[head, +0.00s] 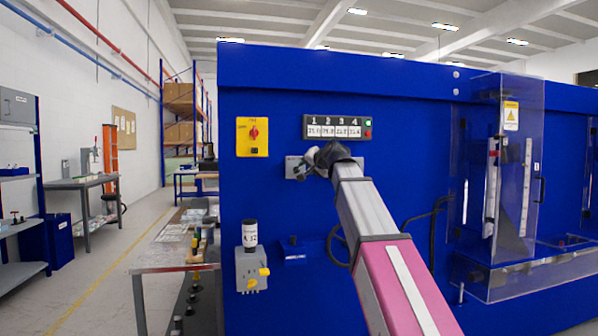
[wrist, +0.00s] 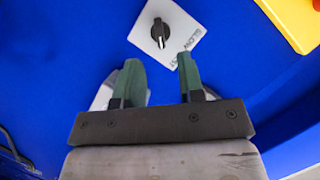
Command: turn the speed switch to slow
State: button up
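The speed switch is a black knob (wrist: 160,33) with a white mark on a pale plate (wrist: 172,38), near the top middle of the wrist view. The knob's white mark points down in that picture. The plate reads SLOW beside the knob, and a partly legible word ending in ST lies lower. In the head view the pale plate (head: 292,167) shows left of my gripper (head: 322,157), on the blue wall. My gripper (wrist: 160,82) is open and empty in the wrist view. Its two green fingers are apart, below the knob in that picture, and not touching it.
A yellow panel with a red switch (head: 253,136) is up and left of my gripper; its yellow edge shows in the wrist view (wrist: 293,20). A numbered display (head: 337,127) is above. A clear guard (head: 508,160) stands right.

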aim_at(298, 170)
jog(key=x, duration=0.6)
jog(key=shift+w+a+f, duration=0.1)
jog(key=shift+a, duration=0.05)
jog(key=c, duration=0.6)
